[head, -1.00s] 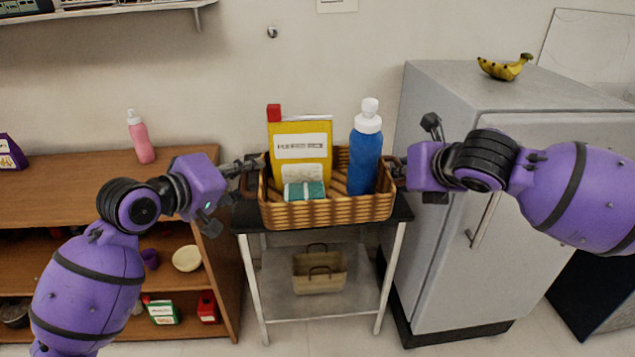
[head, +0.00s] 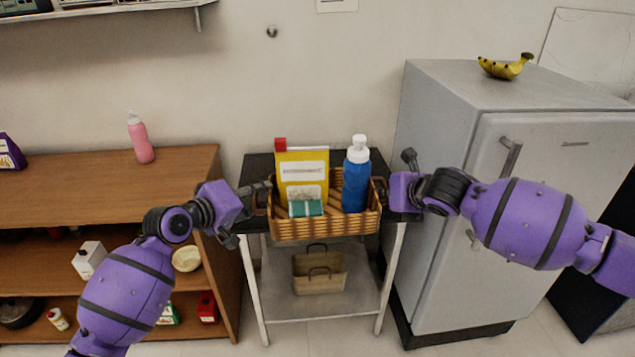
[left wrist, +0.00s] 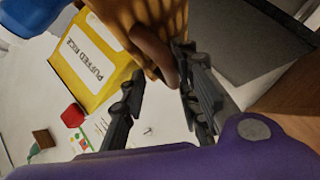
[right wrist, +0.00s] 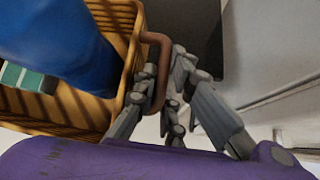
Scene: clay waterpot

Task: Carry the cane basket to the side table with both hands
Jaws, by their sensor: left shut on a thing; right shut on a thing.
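The cane basket (head: 325,227) is woven tan with a brown handle at each end. It holds a yellow puffed rice packet (head: 302,172), a blue bottle with a white cap (head: 356,182) and a small teal box (head: 305,208). My left gripper (head: 262,193) is shut on the left handle, which shows in the left wrist view (left wrist: 155,50). My right gripper (head: 382,190) is shut on the right handle, seen in the right wrist view (right wrist: 158,75). The side table (head: 258,168) has a dark top under and behind the basket. I cannot tell whether the basket touches it.
A wooden shelf unit (head: 110,190) with a pink bottle (head: 141,138) stands left of the side table. A grey fridge (head: 440,240) with bananas (head: 505,67) on top stands close on the right. A smaller basket (head: 319,277) sits on the table's lower shelf.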

